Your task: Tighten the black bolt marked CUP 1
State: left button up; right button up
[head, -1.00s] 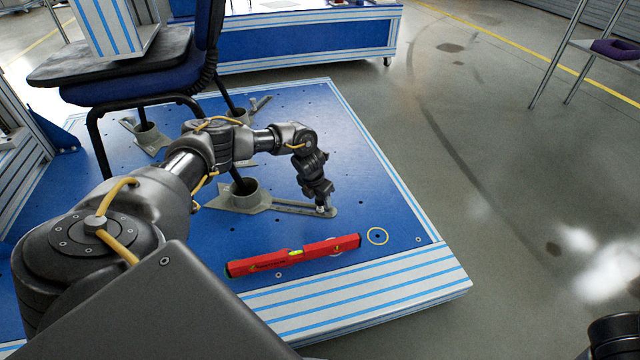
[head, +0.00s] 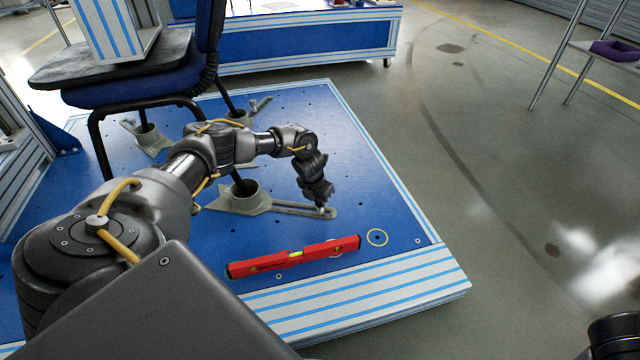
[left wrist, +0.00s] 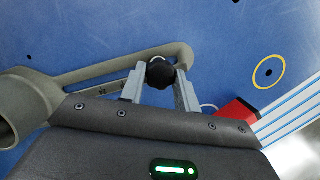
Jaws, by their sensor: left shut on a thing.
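The black bolt (left wrist: 160,73) has a round knobbed head and sits at the slotted arm of a grey cup bracket (left wrist: 100,72). My left gripper (left wrist: 161,80) is shut on the bolt head, with one finger on each side of it. In the head view my left gripper (head: 322,207) points down at the outer end of the slotted arm of the front cup bracket (head: 243,201), and hides the bolt. A chair leg stands in that bracket's cup. No CUP 1 marking is readable.
A red spirit level (head: 293,257) lies on the blue platform (head: 390,210) in front of the bracket, near a yellow ring (head: 377,237). The chair (head: 140,90) stands behind my left arm. Open floor lies to the right.

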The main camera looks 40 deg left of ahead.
pick_arm(q)
jog(key=shift+f+m+b, duration=0.15)
jog(key=shift+m+b, duration=0.45)
jog(key=shift+m, duration=0.3)
jog(key=shift+r+m+h+b, duration=0.2)
jog(key=shift+m+h+b, duration=0.15)
jog(key=shift+m, duration=0.45)
jog(key=shift+w+a+f+m+b, duration=0.1)
jog(key=shift+f+m+b, duration=0.1)
jog(key=shift+m+b, duration=0.4)
jog(key=shift+m+h+b, duration=0.35)
jog(key=shift+m+b, duration=0.35)
jog(key=shift+m, duration=0.4)
jog(key=shift+r+m+g, duration=0.2)
jog(key=shift+m+g, duration=0.1)
